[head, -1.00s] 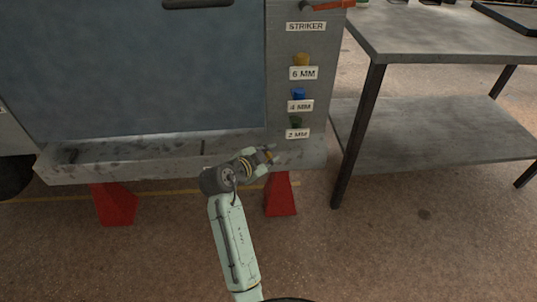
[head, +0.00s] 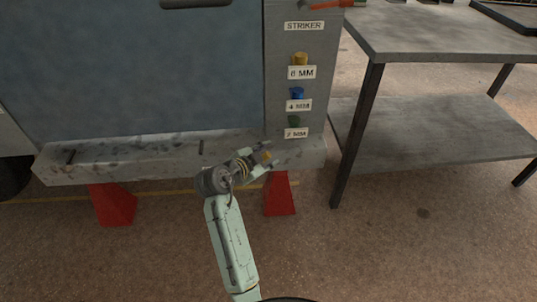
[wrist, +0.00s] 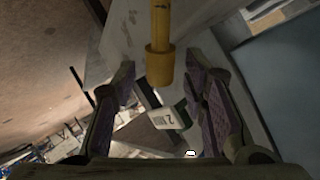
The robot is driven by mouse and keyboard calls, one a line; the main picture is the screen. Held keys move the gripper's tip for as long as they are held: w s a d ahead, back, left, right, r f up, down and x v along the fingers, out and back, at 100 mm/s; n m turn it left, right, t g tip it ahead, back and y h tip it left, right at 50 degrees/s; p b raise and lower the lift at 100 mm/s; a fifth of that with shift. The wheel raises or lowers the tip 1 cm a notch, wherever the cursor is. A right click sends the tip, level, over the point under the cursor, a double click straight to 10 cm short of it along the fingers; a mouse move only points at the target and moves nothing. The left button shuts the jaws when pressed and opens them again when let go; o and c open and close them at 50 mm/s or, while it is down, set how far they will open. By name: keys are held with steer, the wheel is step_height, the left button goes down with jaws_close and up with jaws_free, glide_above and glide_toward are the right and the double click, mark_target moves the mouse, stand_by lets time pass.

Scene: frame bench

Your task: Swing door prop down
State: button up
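The grey cabinet front holds a large blue-grey door (head: 130,70), with a dark handle (head: 195,3) at the top edge. I cannot make out for sure which part is the door prop. A yellow rod with a wider collar (wrist: 159,62) comes down from the top of the wrist view, between my fingers. Small gaps show on both sides of the collar, so the fingers look apart from it. My gripper (head: 268,153) is open, low in front of the right end of the cabinet ledge, beneath the 2 MM label (head: 296,133). A yellow spot shows at its fingers.
Yellow (head: 300,59), blue (head: 298,92) and green (head: 294,121) knobs sit on the right panel with labels. A grey ledge (head: 120,157) runs below the door, above red stands (head: 113,204). A metal table (head: 440,35) stands at right. The floor in front is clear.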

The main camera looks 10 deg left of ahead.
steer(key=v, duration=1.1)
steer(key=shift+r, duration=0.1)
steer(key=shift+c, duration=0.6)
